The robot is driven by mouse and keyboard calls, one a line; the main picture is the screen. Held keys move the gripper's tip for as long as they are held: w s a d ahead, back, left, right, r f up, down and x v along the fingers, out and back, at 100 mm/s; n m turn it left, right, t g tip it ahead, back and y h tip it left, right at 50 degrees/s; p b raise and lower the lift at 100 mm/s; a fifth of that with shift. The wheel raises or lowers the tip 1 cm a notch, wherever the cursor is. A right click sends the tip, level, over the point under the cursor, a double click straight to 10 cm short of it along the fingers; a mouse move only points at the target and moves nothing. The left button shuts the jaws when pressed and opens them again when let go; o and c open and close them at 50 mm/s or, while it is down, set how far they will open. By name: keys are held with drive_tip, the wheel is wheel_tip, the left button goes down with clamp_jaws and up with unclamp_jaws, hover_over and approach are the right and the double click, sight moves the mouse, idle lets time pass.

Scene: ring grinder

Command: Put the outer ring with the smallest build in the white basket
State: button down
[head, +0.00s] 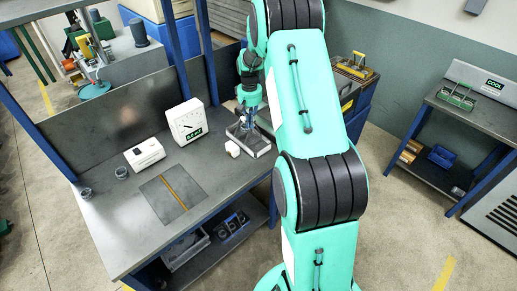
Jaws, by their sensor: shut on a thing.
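My gripper (247,122) is pointed down over a grey tray (262,152) at the right end of the workbench. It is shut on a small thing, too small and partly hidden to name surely. Two small grey ring-like pieces lie on the bench: one (121,172) near the white box and one (86,193) at the left edge. Their sizes are hard to compare. A pale bin (187,262) on the lower shelf may be the white basket. A dark bin (232,225) with round pieces stands beside it.
A dark plate with an orange strip (172,192) lies at front. Blue posts (172,50) flank the bench. My arm hides part of the bench's right end.

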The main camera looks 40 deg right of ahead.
wheel_tip(320, 180, up, 2)
hover_over(263, 143)
drive_tip(key=s+a, duration=0.2)
drive_tip(key=shift+s+a, duration=0.1)
wheel_tip(263, 143, down, 14)
drive_tip(key=shift+f, duration=0.1)
idle(0.4)
drive_tip(key=shift+f, duration=1.9)
drive_tip(key=shift+f+b, duration=0.15)
drive_tip(key=shift+b, duration=0.2)
drive_tip(key=c, duration=2.2)
unclamp_jaws()
